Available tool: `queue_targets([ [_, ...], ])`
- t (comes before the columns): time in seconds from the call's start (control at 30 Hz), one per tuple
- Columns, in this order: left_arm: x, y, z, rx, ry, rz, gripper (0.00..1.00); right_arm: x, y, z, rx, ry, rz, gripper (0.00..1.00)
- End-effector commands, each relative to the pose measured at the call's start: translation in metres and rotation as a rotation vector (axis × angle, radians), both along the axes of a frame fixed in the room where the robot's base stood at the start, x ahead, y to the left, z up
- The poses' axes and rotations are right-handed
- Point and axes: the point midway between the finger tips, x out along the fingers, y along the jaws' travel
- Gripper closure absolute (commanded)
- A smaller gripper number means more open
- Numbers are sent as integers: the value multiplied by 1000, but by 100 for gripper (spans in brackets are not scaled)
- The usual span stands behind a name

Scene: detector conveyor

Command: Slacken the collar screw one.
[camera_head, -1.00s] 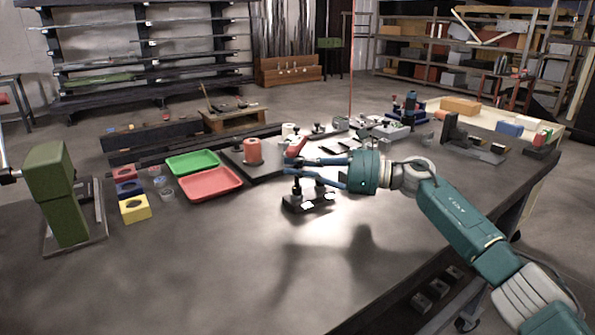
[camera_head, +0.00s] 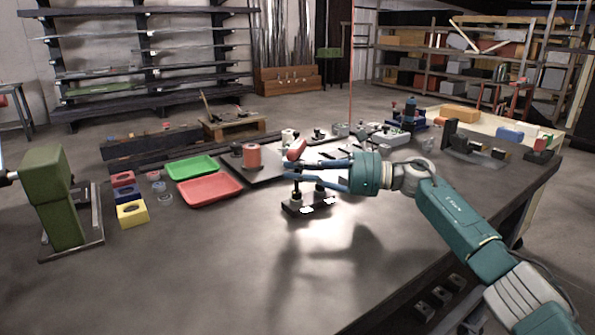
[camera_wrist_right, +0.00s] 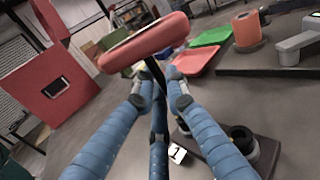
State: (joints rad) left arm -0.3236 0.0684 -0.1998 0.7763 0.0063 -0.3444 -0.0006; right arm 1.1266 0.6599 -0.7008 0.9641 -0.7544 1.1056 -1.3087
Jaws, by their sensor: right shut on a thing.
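My right gripper (camera_head: 303,172) is at the middle of the bench, its blue fingers shut on a tool with a red handle (camera_head: 297,149). In the right wrist view the red handle (camera_wrist_right: 145,42) is across the top, and its dark shaft (camera_wrist_right: 156,72) runs down between the fingertips. Below the gripper is a small dark fixture plate (camera_head: 318,207) with black upright parts and white labels. In the wrist view one label (camera_wrist_right: 178,153) reads 1, beside a black round collar (camera_wrist_right: 243,138). The shaft's lower end is hidden by the fingers. My left gripper is out of view.
A red tray (camera_head: 211,190) and a green tray (camera_head: 191,167) lie left of the fixture. An orange-red cylinder (camera_head: 252,156) stands behind. Yellow (camera_head: 132,214), blue and red blocks and a green machine (camera_head: 55,195) are at left. The front bench surface is clear.

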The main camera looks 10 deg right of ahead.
Motion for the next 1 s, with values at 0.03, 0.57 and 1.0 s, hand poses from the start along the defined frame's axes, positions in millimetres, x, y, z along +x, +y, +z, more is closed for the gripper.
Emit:
queue_targets([
  [0.03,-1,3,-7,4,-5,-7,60,2,-6,-5,-1,-2,-9,100],
  [0.57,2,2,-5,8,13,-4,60,2,-7,-6,-3,-1,20,100],
  [1.0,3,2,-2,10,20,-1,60,2,-6,-5,-4,1,47,100],
])
